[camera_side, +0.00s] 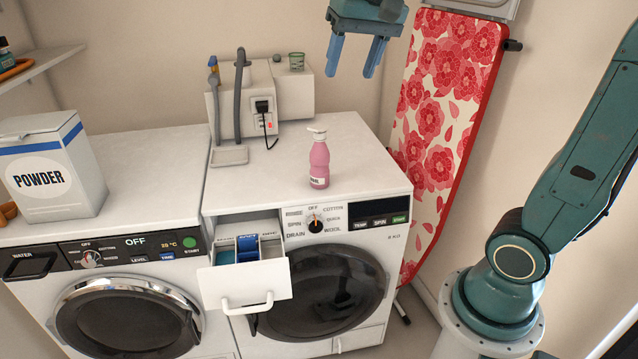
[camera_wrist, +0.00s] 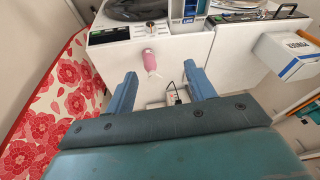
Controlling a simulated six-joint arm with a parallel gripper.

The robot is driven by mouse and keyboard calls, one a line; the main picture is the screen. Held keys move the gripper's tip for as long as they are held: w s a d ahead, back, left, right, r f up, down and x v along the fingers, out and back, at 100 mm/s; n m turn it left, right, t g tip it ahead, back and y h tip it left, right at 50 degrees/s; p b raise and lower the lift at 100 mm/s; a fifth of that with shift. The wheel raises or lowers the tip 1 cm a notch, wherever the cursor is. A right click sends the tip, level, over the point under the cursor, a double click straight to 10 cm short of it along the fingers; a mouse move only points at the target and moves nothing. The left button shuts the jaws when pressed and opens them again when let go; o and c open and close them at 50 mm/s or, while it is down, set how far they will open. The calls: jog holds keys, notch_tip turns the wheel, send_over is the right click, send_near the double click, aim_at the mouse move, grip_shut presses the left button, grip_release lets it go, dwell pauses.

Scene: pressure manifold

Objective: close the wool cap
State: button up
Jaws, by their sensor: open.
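A pink bottle (camera_side: 319,166) with a small label stands upright on top of the right washing machine. Its white cap (camera_side: 316,134) sits at the top and juts out to the left; whether it is open or shut is too small to tell. In the wrist view the bottle (camera_wrist: 150,59) and its white cap (camera_wrist: 155,74) show ahead of the fingers, slightly left of centre. My gripper (camera_side: 354,67) is open and empty, high above and behind the bottle, apart from it. Both fingers also show in the wrist view (camera_wrist: 160,72).
The detergent drawer (camera_side: 245,283) of the right washing machine (camera_side: 355,200) is pulled out. A powder box (camera_side: 52,165) stands on the left machine. A floral ironing board (camera_side: 445,110) leans at right.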

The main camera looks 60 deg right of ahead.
jog(key=shift+s+a+f, duration=0.25)
jog(key=shift+s+a, duration=0.05)
jog(key=shift+s, duration=0.3)
jog(key=m+g, duration=0.3)
jog(key=m, duration=0.8)
send_over(314, 128)
jog(key=shift+y, duration=0.3)
notch_tip(314, 128, down, 5)
jog(key=shift+f, duration=0.1)
jog(key=shift+f, duration=6.9)
